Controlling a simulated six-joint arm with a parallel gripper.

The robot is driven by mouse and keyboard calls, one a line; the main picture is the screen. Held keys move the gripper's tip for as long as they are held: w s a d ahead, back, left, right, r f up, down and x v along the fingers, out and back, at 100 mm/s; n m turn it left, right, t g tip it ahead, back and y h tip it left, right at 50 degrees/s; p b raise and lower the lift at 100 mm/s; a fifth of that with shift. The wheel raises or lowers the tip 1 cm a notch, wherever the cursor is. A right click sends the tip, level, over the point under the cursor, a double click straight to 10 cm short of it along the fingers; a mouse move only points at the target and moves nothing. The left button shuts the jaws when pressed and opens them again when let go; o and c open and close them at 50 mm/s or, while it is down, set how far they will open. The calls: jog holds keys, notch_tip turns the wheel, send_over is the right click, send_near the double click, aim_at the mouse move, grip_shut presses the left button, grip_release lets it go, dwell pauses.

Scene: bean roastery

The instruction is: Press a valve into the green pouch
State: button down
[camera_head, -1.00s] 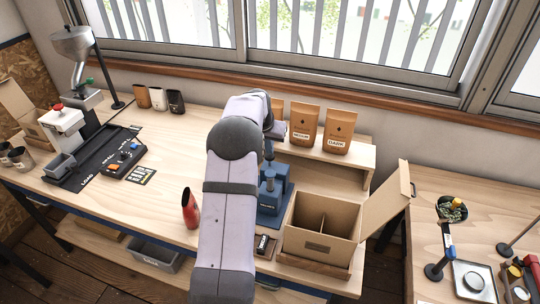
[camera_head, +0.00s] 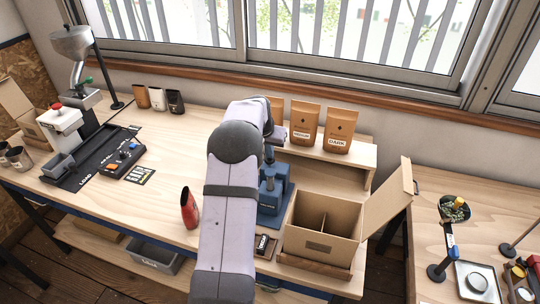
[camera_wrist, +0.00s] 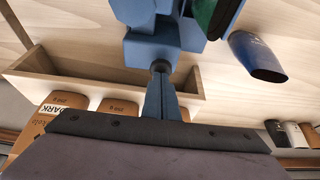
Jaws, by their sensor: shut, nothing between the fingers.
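A blue valve press (camera_head: 270,197) stands on the bench, partly behind my arm in the head view. Its blue body (camera_wrist: 150,48) also fills the top middle of the wrist view. The green pouch (camera_wrist: 209,14) shows only in part at the top edge there, beside the press, and is hidden in the head view. My gripper (camera_wrist: 161,76) is shut and empty, its fingertips at the dark round knob on top of the press. I cannot tell whether they touch it. No valve can be made out.
An open divided carton (camera_head: 322,220) stands right of the press. A red pouch (camera_head: 189,210) stands to its left. Kraft bags (camera_head: 338,132) stand on a wooden riser (camera_head: 352,160) behind.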

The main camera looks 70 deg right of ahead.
jog(key=shift+f, duration=0.4)
jog(key=shift+r, duration=0.15)
jog(key=shift+r+p, duration=2.15)
jog(key=shift+r, duration=0.85)
jog(key=shift+w, duration=0.1)
